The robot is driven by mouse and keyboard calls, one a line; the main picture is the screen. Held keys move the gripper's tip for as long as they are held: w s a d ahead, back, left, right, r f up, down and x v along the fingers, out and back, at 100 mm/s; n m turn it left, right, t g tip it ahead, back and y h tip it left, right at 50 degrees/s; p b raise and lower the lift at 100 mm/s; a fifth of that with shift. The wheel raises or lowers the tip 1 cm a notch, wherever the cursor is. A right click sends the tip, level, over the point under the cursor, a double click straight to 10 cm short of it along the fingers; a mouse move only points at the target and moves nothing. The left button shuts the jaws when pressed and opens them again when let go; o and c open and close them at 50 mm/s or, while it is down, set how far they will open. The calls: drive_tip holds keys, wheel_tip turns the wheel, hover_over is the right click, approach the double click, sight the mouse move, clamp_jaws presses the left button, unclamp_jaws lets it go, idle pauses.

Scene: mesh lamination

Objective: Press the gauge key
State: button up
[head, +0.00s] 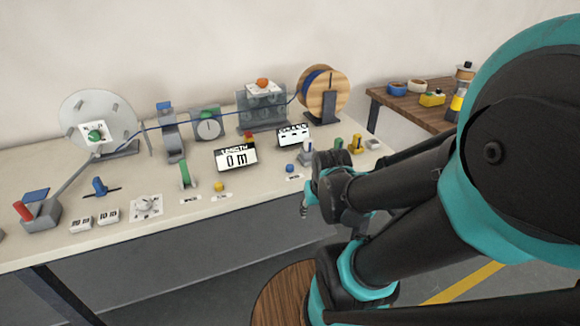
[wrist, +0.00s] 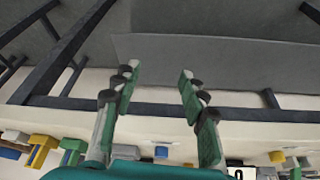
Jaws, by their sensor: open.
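A blue button key (head: 290,167) and a yellow button key (head: 219,186) stand near the bench's front edge, each by a small label. The labels are too small to read, so I cannot tell which is the gauge key. In the wrist view the blue key (wrist: 161,152) appears between my finger bases and the yellow key (wrist: 277,157) at lower right. My gripper (wrist: 159,76) is open and empty, apart from both keys. In the head view my gripper (head: 304,207) is at the bench's front edge, partly hidden by my arm.
A LENGTH display (head: 236,158) reads 0 m, with a second display (head: 293,135) behind. A round dial gauge (head: 209,129), green lever (head: 186,174) and wooden spool (head: 323,92) stand on the bench (head: 150,232). Yellow (head: 357,144) and green parts stand at its right end.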

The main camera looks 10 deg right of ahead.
clamp_jaws()
idle(1.3)
